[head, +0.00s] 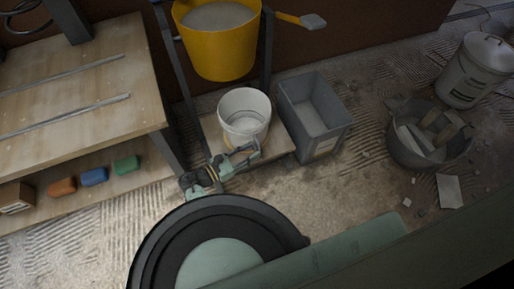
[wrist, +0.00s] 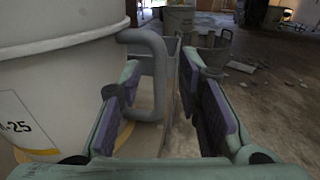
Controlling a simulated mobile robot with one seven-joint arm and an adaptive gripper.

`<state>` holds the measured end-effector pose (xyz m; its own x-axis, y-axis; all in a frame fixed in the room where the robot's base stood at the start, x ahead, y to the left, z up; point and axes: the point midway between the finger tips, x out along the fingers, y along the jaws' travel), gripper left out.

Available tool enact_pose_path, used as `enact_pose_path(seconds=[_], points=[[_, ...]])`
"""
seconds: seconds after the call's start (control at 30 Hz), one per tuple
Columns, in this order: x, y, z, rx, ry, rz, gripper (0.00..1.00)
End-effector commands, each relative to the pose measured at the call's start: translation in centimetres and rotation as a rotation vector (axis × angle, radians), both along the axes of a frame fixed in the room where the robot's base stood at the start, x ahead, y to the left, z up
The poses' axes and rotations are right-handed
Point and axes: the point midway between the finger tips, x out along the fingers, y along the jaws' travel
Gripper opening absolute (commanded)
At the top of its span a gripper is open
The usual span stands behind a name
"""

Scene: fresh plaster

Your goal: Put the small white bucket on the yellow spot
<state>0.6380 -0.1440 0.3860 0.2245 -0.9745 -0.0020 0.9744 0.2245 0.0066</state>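The small white bucket (head: 244,106) stands upright on a low wooden board, with pale material inside. It fills the left of the wrist view (wrist: 50,75), with its grey handle (wrist: 157,75) sticking out to the right. My gripper (head: 240,158) is at the near side of the bucket, low down. In the wrist view my gripper (wrist: 165,115) is open, with the handle between its two fingers, nearer the left one; a gap shows on the right. Patches of yellow (wrist: 125,133) show by the bucket's lower edge; I cannot tell whether they are the yellow spot.
A grey bin (head: 315,115) stands right beside the bucket. A yellow bucket (head: 217,40) is above it in a dark frame. A wooden workbench (head: 80,85) is at left. A rubble tub (head: 430,155) and a lidded pail (head: 475,75) stand at right.

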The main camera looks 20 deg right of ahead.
Motion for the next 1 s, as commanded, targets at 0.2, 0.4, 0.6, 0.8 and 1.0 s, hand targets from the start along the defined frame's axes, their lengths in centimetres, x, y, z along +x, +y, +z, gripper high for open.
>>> enact_pose_path(seconds=[0.2, 0.4, 0.6, 0.8, 1.0], points=[[-1.0, 4.7, -0.2, 0.001, -0.002, 0.004, 0.32], [-1.6, 7.2, -0.1, 0.001, -0.001, 0.001, 0.32], [-1.8, 7.9, 0.0, 0.001, 0.0, 0.0, 0.32], [-1.8, 7.8, 0.0, 0.001, 0.0, -0.001, 0.32], [-1.8, 7.8, 0.0, 0.0, 0.0, -0.001, 0.32]])
